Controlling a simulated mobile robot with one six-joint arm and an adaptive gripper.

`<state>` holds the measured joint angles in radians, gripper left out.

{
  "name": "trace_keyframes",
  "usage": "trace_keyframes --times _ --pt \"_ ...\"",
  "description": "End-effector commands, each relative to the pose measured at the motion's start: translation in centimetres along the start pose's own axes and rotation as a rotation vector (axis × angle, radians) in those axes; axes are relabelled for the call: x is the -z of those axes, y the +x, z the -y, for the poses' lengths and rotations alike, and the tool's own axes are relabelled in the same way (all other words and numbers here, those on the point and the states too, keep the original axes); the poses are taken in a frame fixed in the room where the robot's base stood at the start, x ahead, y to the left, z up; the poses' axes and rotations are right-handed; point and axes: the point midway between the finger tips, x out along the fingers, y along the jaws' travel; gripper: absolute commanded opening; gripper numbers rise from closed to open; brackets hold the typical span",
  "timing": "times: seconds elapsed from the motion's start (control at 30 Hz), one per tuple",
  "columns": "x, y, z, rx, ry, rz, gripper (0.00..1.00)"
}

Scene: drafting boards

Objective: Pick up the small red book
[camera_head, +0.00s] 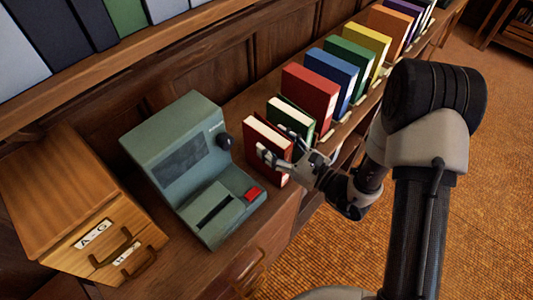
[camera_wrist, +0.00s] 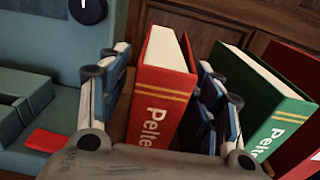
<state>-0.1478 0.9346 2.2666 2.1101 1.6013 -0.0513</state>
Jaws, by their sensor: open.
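The small red book (camera_head: 266,138) stands upright on the shelf top, at the near end of a row of books, beside the green machine. In the wrist view the red book (camera_wrist: 163,88) shows its spine with gold bands and the letters "Pelte". My gripper (camera_head: 277,143) is open at the book. In the wrist view my gripper (camera_wrist: 164,75) has one finger on each side of the book, the right one between it and a small green book (camera_wrist: 262,95). A gap shows left of the book; contact on the right cannot be told. The lower spine is hidden by my gripper.
The green machine (camera_head: 180,150) with a dark knob and red button stands close on the left. A wooden card drawer cabinet (camera_head: 60,200) is beyond it. Larger red (camera_head: 309,97), blue (camera_head: 330,77) and other books continue to the upper right. A wooden panel rises behind.

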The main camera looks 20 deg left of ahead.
Motion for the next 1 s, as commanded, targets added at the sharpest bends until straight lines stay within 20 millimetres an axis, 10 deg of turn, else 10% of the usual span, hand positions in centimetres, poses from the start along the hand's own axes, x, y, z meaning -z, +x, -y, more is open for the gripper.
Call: trace_keyframes --times 1.0 --pt "-0.01 -0.03 0.05 0.001 -0.001 0.000 0.04"
